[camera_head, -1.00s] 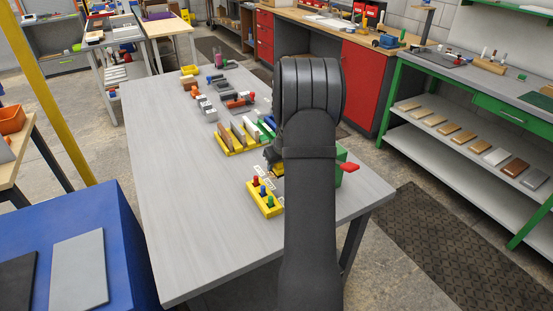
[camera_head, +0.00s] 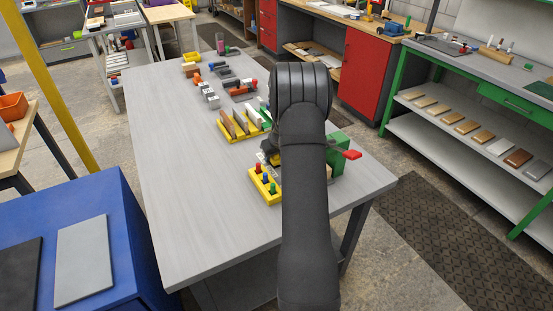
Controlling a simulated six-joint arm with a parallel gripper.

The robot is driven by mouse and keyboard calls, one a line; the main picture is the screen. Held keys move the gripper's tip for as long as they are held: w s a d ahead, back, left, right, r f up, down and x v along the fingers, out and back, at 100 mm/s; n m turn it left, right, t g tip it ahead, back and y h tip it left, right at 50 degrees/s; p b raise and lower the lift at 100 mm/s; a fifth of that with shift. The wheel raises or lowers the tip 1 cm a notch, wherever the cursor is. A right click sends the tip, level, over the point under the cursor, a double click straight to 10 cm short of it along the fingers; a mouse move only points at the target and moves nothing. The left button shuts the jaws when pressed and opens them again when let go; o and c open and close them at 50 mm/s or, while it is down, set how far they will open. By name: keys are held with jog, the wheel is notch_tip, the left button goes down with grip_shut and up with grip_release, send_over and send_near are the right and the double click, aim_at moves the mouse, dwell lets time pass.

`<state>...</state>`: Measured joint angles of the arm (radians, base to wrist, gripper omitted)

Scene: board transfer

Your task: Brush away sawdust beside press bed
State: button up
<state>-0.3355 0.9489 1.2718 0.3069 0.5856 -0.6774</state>
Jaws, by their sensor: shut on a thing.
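A green press (camera_head: 338,158) with a red handle (camera_head: 352,154) stands at the right end of the grey worktable (camera_head: 185,180), partly hidden behind my dark arm. My gripper (camera_head: 267,158) shows only as a dark piece at the arm's left edge, just behind a yellow block with red, blue and green pegs (camera_head: 272,194). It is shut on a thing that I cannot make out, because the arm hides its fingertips. I cannot make out sawdust or a brush, and the press bed is mostly hidden.
A yellow rack with upright boards (camera_head: 228,135) stands behind the gripper, with small clamps and blocks farther back. The left half of the worktable is bare. A blue stand with a grey plate (camera_head: 83,260) is at the lower left. A green-framed shelf (camera_head: 430,145) stands at the right.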

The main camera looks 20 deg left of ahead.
jog(key=shift+w+a, duration=1.65)
jog(key=shift+a, duration=0.05)
jog(key=shift+s+d, duration=3.35)
notch_tip(320, 180, up, 3)
jog(key=shift+w+a+f, duration=0.1)
jog(key=shift+w, duration=0.05)
jog(key=shift+r, duration=2.75)
